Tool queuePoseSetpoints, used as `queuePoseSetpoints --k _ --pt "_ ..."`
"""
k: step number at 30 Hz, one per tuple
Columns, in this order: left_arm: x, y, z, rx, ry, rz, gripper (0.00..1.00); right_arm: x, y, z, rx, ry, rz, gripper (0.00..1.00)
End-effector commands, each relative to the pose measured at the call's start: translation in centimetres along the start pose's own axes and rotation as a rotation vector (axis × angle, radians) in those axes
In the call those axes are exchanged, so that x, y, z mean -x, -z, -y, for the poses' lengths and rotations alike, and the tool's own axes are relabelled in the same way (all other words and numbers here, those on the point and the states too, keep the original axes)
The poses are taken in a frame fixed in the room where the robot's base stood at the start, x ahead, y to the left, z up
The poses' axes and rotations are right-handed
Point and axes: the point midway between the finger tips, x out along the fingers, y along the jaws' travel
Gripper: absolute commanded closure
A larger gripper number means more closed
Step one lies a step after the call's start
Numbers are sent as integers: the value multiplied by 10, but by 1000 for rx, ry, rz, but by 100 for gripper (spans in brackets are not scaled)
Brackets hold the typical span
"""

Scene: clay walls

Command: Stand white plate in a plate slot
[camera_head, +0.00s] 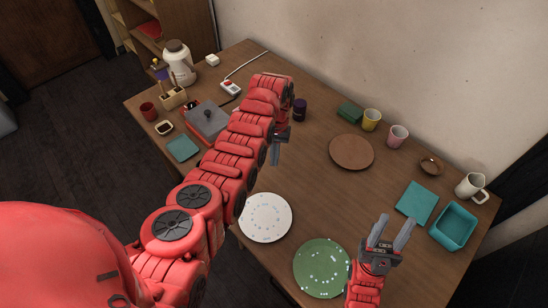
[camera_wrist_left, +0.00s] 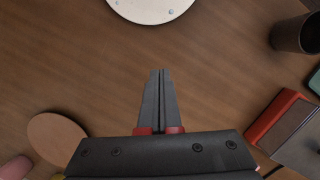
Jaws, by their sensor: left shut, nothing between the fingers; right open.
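The white plate (camera_head: 265,217) with small blue specks lies flat on the table near its front edge. Part of it shows at the top of the left wrist view (camera_wrist_left: 152,8). My left gripper (camera_head: 275,154) is above the table behind the plate, apart from it. In the left wrist view its fingers (camera_wrist_left: 160,75) are together with nothing between them. My right gripper (camera_head: 391,229) is open and empty, right of the white plate and beside the green speckled plate (camera_head: 321,268). I cannot make out a plate slot; my left arm covers part of the table.
A brown plate (camera_head: 351,152), yellow cup (camera_head: 371,120) and pink cup (camera_head: 397,136) stand at the back. A teal tray (camera_head: 453,226) and white mug (camera_head: 470,186) are at right. A grey box (camera_head: 207,121) and utensil holder (camera_head: 173,98) are at left. The table's middle is clear.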

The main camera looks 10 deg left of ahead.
Motion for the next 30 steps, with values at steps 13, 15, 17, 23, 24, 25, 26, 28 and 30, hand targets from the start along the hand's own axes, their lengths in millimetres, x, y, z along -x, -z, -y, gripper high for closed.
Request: queuePoseSetpoints --k 13,15,17,23,24,25,26,28,30 --pt "-61 -10 1 3 0 1 100 -33 6 -2 0 0 -1 56" --pt "-63 -15 1 3 0 1 100 -43 7 -2 0 0 -1 56" --pt "-64 -20 1 2 0 5 100 -51 9 -2 0 0 0 56" --pt "-71 -28 0 0 0 -3 100 -67 11 -3 0 0 0 56" --pt "-72 -30 1 0 0 -1 100 -70 12 -4 0 0 0 56" --pt "-73 -32 1 0 1 0 100 -72 12 -4 0 0 0 56" --pt "-74 -33 0 0 1 1 100 -74 12 -4 0 0 0 56" --pt "-74 -35 0 0 0 -3 100 -77 13 -4 0 0 0 56" --pt "-74 -36 0 0 -1 -5 100 -79 14 -4 0 0 0 56"
